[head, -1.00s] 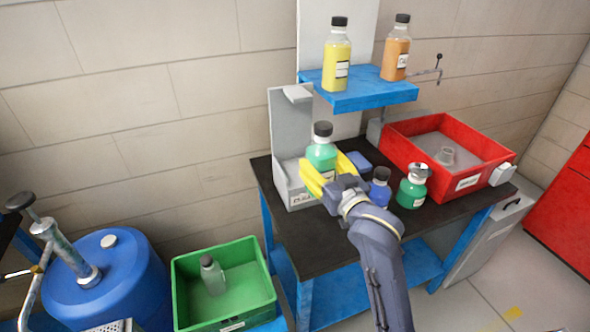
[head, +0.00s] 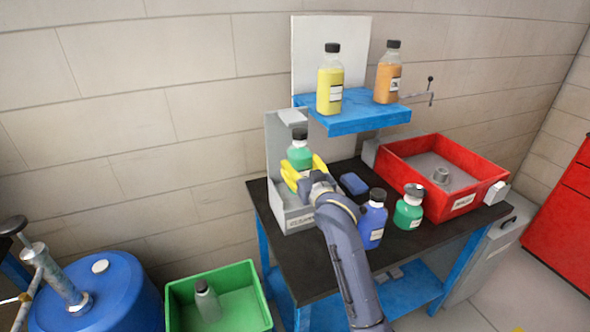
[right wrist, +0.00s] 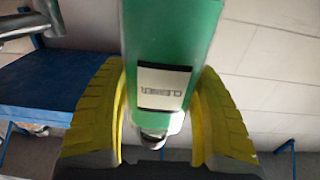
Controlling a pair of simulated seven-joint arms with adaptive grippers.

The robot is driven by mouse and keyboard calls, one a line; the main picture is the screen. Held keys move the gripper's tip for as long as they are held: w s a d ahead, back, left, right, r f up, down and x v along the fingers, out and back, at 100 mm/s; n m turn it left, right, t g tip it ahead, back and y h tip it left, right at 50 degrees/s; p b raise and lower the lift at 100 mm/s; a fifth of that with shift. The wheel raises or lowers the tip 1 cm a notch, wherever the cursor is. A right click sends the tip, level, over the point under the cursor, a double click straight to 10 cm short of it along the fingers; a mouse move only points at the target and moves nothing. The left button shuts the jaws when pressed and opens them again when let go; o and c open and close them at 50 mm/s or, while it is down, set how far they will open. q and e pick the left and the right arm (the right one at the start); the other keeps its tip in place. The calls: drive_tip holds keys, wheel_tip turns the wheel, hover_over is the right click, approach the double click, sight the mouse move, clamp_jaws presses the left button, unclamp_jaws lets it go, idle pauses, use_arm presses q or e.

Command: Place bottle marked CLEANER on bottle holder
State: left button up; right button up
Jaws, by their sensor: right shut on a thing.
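The green bottle with a dark cap (head: 300,157) is upright in my right gripper (head: 304,172). Its label reads CLEANER in the right wrist view (right wrist: 163,88), where the yellow fingers close on both sides of it. The grey bottle holder (head: 292,219) stands at the table's left end, with a tall back plate, a small top ledge and a label on its front. The bottle is at the holder, in front of the back plate and just below the ledge. The gripper hides the bottle's base, so I cannot tell whether it touches the holder. My left gripper is not in view.
On the dark table (head: 300,257) are a blue bottle (head: 371,222), a second green bottle (head: 408,210), a blue block (head: 354,184) and a red bin (head: 462,202). A blue shelf (head: 365,115) above holds yellow (head: 330,88) and orange (head: 387,80) bottles.

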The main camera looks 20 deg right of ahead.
drive_tip(key=shift+w+a+f, duration=0.2)
drive_tip(key=shift+w+f, duration=1.45)
drive_tip(key=shift+w, duration=0.2)
drive_tip(key=shift+f, duration=0.15)
drive_tip(key=o, duration=1.6)
drive_tip(key=shift+f, duration=0.1)
drive_tip(key=shift+s+d, duration=0.2)
drive_tip(key=shift+s, duration=1.8)
